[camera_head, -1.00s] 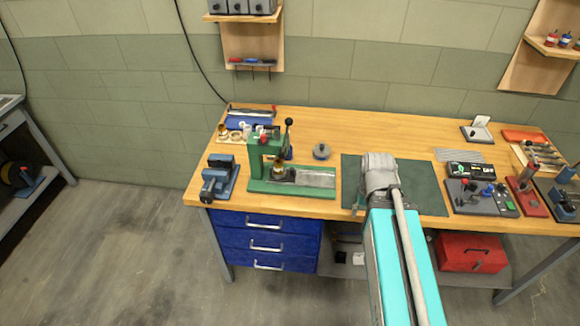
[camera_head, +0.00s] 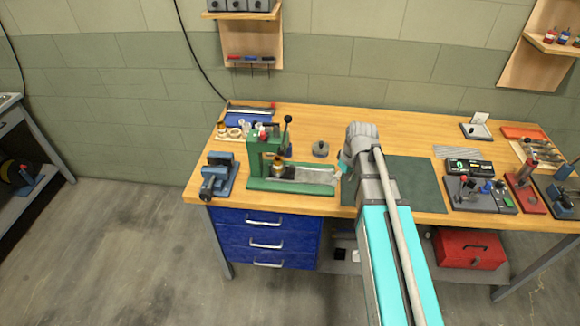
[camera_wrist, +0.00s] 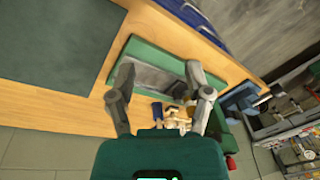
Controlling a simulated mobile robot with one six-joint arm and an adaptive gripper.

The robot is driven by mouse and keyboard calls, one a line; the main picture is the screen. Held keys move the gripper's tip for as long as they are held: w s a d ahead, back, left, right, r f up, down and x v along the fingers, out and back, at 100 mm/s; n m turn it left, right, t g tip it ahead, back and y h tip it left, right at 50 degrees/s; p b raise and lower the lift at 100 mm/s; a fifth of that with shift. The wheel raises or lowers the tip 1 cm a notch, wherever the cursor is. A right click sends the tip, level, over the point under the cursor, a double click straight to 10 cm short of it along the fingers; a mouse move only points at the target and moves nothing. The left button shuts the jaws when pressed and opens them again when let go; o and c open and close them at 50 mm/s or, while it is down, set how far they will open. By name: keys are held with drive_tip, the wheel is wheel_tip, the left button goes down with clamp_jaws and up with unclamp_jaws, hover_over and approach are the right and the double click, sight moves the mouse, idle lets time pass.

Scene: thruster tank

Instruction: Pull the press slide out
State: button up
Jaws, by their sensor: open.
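The green press (camera_head: 265,158) stands on the left part of the workbench, with a black-knobbed lever on its right side. Its grey metal slide (camera_head: 314,177) lies along the green base, to the right of the press frame. The slide (camera_wrist: 150,77) also shows in the wrist view, between and beyond my fingers. My gripper (camera_wrist: 160,68) is open, its two fingers spread above the slide; no contact can be made out. In the head view my wrist is right of the slide's outer end and largely hides the gripper.
A blue vise (camera_head: 217,178) stands left of the press. A small round grey item (camera_head: 320,149) sits behind the slide. A dark green mat (camera_head: 415,182) lies under and right of my arm. The bench behind the slide is mostly clear.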

sight(292, 166)
drive_tip(key=w+a+r+n+y, duration=0.1)
drive_tip(key=w+a+n+y, duration=0.1)
drive_tip(key=w+a+n, duration=0.8)
drive_tip(key=w+a, duration=0.1)
drive_tip(key=w, duration=0.4)
drive_tip(key=shift+a+r+n+y, duration=0.3)
drive_tip(key=shift+a+r+y, duration=0.05)
drive_tip(key=shift+y, duration=0.05)
drive_tip(key=shift+f, duration=0.15)
drive_tip(key=b+x, duration=1.2)
drive_tip(key=x, duration=0.1)
drive_tip(key=shift+w+f, duration=0.1)
drive_tip(key=shift+f, duration=0.15)
clamp_jaws()
